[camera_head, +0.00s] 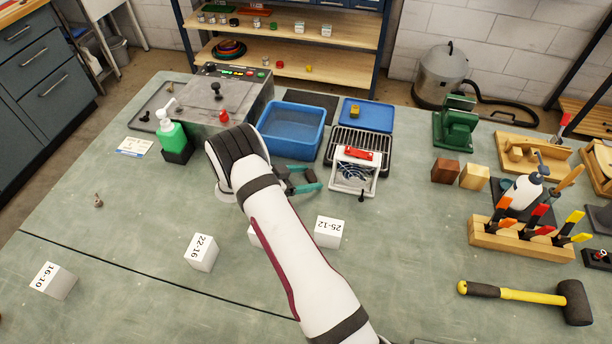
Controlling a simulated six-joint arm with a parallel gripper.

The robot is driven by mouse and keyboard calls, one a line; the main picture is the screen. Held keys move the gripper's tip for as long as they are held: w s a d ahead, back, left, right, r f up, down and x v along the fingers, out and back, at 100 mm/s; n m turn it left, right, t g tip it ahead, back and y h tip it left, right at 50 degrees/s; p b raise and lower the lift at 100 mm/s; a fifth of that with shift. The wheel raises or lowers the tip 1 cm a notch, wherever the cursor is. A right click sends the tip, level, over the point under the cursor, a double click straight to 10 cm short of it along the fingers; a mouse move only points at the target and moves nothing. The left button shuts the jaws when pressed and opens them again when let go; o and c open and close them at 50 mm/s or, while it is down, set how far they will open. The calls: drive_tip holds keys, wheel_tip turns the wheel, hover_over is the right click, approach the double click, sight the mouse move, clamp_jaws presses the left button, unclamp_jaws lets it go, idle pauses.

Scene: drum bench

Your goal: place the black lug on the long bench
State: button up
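The long bench (130,265) is a wide grey-green top with a thin dark line across its near part. A small black piece (361,196) stands on it just in front of the white-framed holder. I cannot tell which of these, if either, is the black lug. My white arm reaches over the middle of the bench from the bottom of the view. Its bulky dark wrist hides whatever is beneath, and I see no gripper fingers.
A blue bin (291,129) and a grey machine (215,98) stand behind my wrist. White numbered blocks (202,252) stand in front. A screwdriver rack (520,238) and a mallet (530,295) are at right. The left-front bench is mostly clear.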

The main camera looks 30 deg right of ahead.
drive_tip(key=shift+o, duration=1.1)
